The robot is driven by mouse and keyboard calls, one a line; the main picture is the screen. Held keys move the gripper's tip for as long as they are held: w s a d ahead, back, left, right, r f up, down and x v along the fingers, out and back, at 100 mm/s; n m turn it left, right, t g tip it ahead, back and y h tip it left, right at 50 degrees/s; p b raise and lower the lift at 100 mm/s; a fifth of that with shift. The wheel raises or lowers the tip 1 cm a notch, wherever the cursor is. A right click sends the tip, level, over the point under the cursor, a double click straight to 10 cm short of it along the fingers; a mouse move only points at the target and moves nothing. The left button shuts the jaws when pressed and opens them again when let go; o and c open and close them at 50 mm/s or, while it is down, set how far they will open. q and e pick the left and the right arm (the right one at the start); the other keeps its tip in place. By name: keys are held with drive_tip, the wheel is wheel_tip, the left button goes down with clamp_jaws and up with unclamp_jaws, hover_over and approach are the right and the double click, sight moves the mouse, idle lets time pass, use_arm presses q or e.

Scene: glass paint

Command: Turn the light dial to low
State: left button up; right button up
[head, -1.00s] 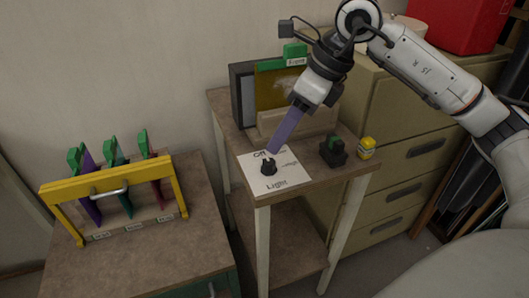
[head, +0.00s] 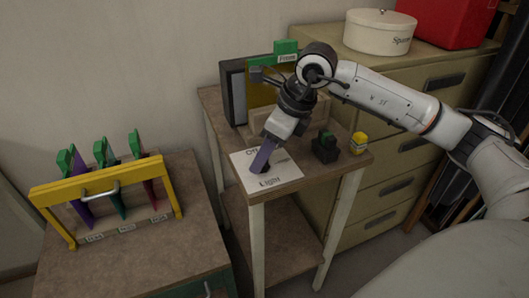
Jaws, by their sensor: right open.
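The light dial (head: 265,170) is a small black knob on a white card (head: 287,176) marked "Off" and "Light". The card lies at the front left of the small wooden stand. My right gripper (head: 260,161) points down at the dial from above, with its flat purple finger part in front of the knob. The knob is mostly hidden, so its setting cannot be read. The fingers overlap the knob in view, but I cannot tell whether they touch it. My left gripper is not in view.
A small black block with a green top (head: 325,147) and a yellow jar (head: 358,143) stand right of the card. A dark panel and yellow pane (head: 262,93) stand behind. A yellow rack (head: 105,186) with coloured panes is on the left table.

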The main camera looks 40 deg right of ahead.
drive_tip(key=c, duration=1)
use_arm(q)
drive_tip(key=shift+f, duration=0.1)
use_arm(e)
drive_tip(key=shift+c, duration=0.2)
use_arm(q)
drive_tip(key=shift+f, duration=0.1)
use_arm(e)
drive_tip(key=m+h+b, duration=0.1)
drive_tip(key=m, duration=0.2)
drive_tip(key=shift+a+t, duration=0.15)
drive_tip(key=shift+t, duration=0.15)
drive_tip(key=m+h+b, duration=0.1)
drive_tip(key=m, duration=0.2)
drive_tip(key=shift+a, duration=0.1)
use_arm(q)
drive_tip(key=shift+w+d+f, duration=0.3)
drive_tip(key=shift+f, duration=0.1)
use_arm(e)
drive_tip(key=shift+m+h, duration=0.5)
drive_tip(key=shift+m, duration=0.8)
use_arm(q)
drive_tip(key=shift+b, duration=0.3)
